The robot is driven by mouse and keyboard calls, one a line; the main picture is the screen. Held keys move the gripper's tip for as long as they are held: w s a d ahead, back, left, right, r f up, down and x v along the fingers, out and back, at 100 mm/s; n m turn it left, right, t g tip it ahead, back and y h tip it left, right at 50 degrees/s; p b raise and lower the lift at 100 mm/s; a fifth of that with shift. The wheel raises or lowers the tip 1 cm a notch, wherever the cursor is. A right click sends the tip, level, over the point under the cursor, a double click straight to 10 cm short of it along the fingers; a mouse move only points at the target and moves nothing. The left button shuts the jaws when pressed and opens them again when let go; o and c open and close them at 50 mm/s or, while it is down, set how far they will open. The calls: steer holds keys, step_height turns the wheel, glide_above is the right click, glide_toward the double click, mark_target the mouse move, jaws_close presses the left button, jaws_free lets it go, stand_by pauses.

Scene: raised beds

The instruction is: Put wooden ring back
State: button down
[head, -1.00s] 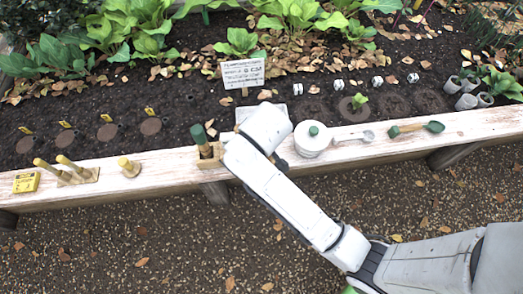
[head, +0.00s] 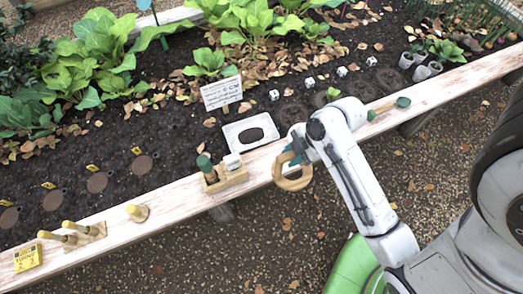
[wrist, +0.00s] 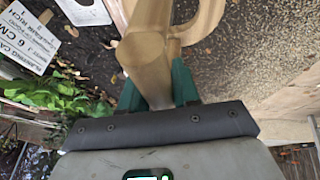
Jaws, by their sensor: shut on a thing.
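My gripper (head: 288,162) is shut on the wooden ring (head: 292,184), a pale tan hoop held at the front edge of the plank. In the wrist view the ring (wrist: 146,52) sits between my green fingertips (wrist: 158,85), with part of its hoop cut off by the top edge. A stand with two wooden pegs (head: 88,232) is on the plank at the left. A short single wooden peg (head: 138,212) on a round base stands to its right. No ring shows on these pegs.
A wooden caddy (head: 226,180) with a green-topped item and a white block stands left of my gripper. A yellow box (head: 27,256) is at the plank's left end. A white frame (head: 249,133) and a sign (head: 222,92) are in the soil. A green-handled tool (head: 390,107) lies to the right.

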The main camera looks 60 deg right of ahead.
steer(key=w+d+f+b, duration=0.3)
steer(key=w+f, duration=0.8)
steer(key=f, duration=0.1)
steer(key=shift+w+d+b, duration=0.2)
steer(key=shift+d+b, duration=0.1)
steer(key=shift+b, duration=0.05)
steer(key=shift+f, duration=0.15)
steer(key=c, duration=0.8)
jaws_free()
